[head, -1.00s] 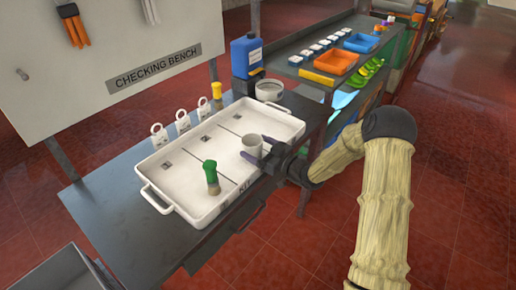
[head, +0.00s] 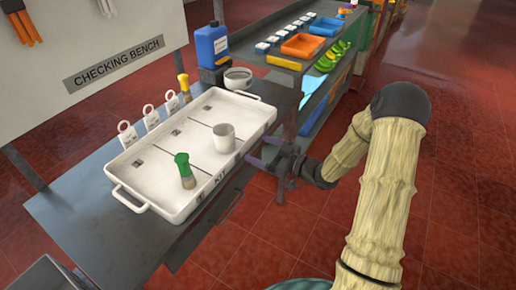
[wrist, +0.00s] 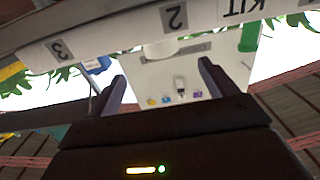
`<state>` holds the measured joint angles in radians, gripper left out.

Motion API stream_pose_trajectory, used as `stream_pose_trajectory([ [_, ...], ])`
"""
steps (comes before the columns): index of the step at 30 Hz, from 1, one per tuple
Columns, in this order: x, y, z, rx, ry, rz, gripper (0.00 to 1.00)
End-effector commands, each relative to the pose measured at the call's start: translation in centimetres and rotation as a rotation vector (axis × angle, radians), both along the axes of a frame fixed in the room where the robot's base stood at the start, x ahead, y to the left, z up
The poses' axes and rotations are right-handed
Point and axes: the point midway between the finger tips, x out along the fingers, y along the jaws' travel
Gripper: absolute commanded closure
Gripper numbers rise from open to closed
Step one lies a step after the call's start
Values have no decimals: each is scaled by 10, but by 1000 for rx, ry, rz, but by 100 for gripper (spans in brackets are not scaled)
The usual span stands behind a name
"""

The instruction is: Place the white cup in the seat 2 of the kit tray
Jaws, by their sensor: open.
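The white cup (head: 223,138) stands upright on the floor of the white kit tray (head: 150,205), towards its front side, in or at the edge of the middle section. In the wrist view a white cup shape (wrist: 160,49) shows just past the tray rim, near the label 2 (wrist: 174,16). My gripper (head: 257,151) is open and empty, just outside the tray's front rim and apart from the cup. Its two fingers (wrist: 162,85) show spread in the wrist view with nothing between them.
A green-capped item (head: 185,170) stands in the tray's nearer part. Several white tags (head: 150,116) stand behind the tray. A grey bowl (head: 238,79) and a blue jug (head: 212,46) are beyond its far end.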

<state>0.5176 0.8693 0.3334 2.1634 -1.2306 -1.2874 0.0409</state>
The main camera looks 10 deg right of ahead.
Motion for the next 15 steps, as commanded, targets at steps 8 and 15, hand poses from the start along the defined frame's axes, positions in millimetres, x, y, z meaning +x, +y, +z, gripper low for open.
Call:
stream_pose_trajectory([
  [8,0,1,0,0,0,0,15],
  [15,3,1,-2,-44,24,-22,15],
])
